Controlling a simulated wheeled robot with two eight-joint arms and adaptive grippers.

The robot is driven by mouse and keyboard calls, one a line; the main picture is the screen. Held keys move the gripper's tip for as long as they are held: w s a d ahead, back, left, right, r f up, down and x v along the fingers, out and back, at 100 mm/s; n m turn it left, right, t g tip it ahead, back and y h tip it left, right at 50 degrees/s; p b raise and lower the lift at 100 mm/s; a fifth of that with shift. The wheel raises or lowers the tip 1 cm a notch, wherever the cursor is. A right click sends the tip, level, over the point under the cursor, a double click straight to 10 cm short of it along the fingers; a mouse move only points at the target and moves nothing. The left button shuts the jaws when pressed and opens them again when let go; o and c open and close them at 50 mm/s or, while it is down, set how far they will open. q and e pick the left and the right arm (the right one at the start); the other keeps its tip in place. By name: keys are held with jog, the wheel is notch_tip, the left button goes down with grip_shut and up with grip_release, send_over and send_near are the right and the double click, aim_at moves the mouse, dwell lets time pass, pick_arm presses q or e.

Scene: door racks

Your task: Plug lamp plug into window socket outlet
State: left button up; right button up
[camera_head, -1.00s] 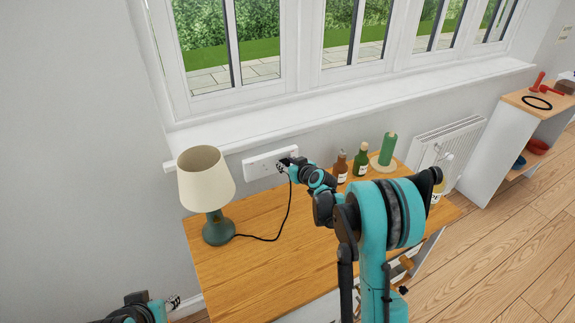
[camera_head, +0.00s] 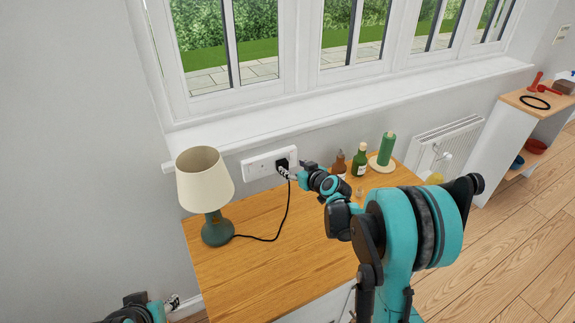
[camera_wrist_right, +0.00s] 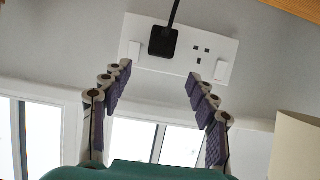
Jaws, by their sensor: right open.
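The black lamp plug (camera_head: 282,164) sits against the right outlet of the white double socket (camera_head: 257,166) below the window sill. In the right wrist view the plug (camera_wrist_right: 163,42) lies flat on the socket plate (camera_wrist_right: 212,42), with its cord leading away; the other outlet is empty. My right gripper (camera_head: 289,172) is open, and in the wrist view its fingers (camera_wrist_right: 158,85) stand apart with nothing between them, back from the plug. The lamp (camera_head: 205,190) stands on the wooden counter, its cord running to the plug. My left gripper (camera_head: 172,302) is at the lower left, partly cut off.
Brown and green bottles (camera_head: 360,160) and a green roll on a holder (camera_head: 386,150) stand on the counter (camera_head: 250,275) right of the socket. A radiator (camera_head: 445,145) is beyond. The counter's front is clear.

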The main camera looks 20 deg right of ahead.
jog(key=v, duration=0.4)
jog(key=shift+s+r, duration=0.15)
jog(key=shift+s, duration=0.2)
jog(key=s+a+r+m+g+h, duration=0.15)
jog(key=s+a, duration=0.25)
jog(key=s, duration=0.7)
jog(key=s+a+r+n+g+y, duration=0.1)
jog(key=s+a+g, duration=0.3)
jog(key=s, duration=0.8)
jog(key=s+f+m+h, duration=0.1)
jog(key=s+f+h, duration=0.1)
jog(key=s, duration=0.7)
jog(key=shift+s+d+f+m+g, duration=0.35)
jog(key=shift+s+d+f, duration=0.05)
jog(key=shift+f, duration=0.1)
